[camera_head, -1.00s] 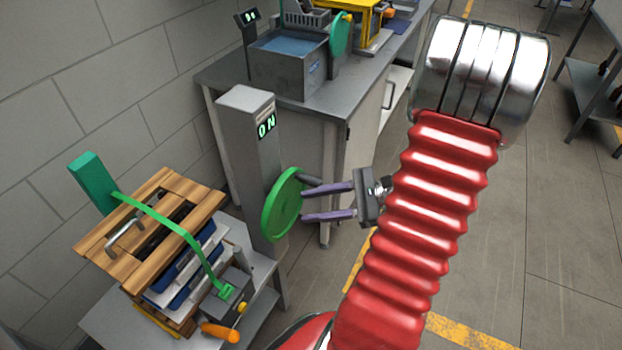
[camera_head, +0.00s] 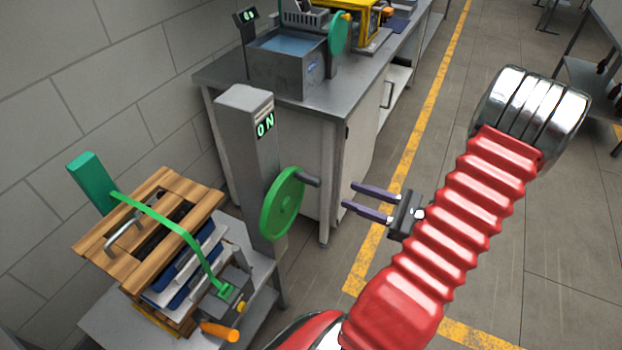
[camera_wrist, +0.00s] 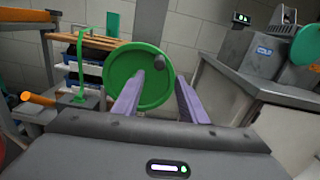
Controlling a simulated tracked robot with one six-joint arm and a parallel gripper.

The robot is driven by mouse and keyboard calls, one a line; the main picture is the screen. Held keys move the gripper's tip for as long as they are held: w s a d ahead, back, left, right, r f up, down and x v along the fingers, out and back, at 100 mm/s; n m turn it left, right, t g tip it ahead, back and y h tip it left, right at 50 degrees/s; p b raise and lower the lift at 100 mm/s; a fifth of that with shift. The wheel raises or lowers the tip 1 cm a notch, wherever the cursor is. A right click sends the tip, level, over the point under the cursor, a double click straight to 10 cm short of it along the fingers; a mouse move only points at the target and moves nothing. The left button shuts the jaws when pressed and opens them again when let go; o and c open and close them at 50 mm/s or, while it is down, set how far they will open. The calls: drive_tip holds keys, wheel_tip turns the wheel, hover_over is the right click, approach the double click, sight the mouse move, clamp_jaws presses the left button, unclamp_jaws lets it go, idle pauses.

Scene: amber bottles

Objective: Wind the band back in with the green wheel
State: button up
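The green wheel (camera_head: 283,203) is mounted on the side of a grey post (camera_head: 243,150) whose display reads ON. Its dark crank handle (camera_head: 309,178) sticks out near the top right of the rim. The green band (camera_head: 170,222) runs from a green block (camera_head: 92,183) over a stack topped by a wooden pallet (camera_head: 150,215) to a small grey box. My gripper (camera_head: 347,195) is open and empty, right of the wheel and apart from it. In the wrist view its purple fingers (camera_wrist: 155,92) point at the wheel (camera_wrist: 137,78), with the handle (camera_wrist: 158,62) beyond and between them.
An orange handle (camera_head: 219,332) and a yellow knob sit on the grey box (camera_head: 232,285) below the stack. A bench (camera_head: 320,100) with a water basin (camera_head: 290,60) and a teal wheel stands behind.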

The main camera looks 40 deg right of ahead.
sight(295, 174)
drive_tip(key=x, duration=1.3)
drive_tip(key=shift+w, duration=0.35)
clamp_jaws()
idle(0.5)
